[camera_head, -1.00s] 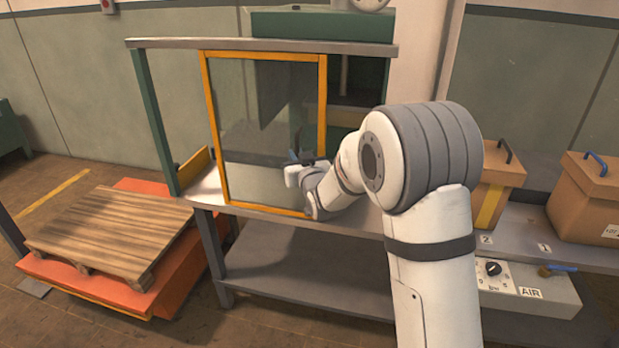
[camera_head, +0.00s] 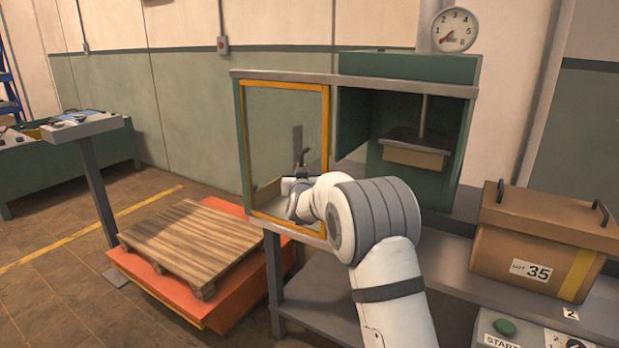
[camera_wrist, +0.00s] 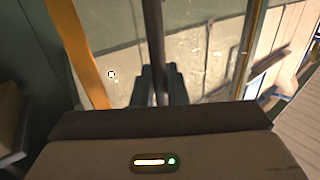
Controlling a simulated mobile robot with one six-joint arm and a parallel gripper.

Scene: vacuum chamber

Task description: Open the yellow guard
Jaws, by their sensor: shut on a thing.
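The yellow guard (camera_head: 327,130) is a clear pane in a yellow frame at the left end of the machine's front. To its right the front is uncovered, and the press (camera_head: 416,150) inside shows there. My gripper (camera_head: 300,180) is at the guard, near its lower right part. It is shut on the guard's dark upright handle (camera_head: 298,145). In the wrist view the handle (camera_wrist: 155,40) runs up between the dark fingers (camera_wrist: 160,85), with a yellow frame edge (camera_wrist: 85,55) to the left. My gripper hides the handle's lower part.
A wooden pallet (camera_head: 190,240) lies on an orange platform (camera_head: 265,275) at the left. A control panel on a post (camera_head: 82,127) stands beyond it. A brown lidded box (camera_head: 530,255) sits on the bench at right. A gauge (camera_head: 453,30) is on top of the machine.

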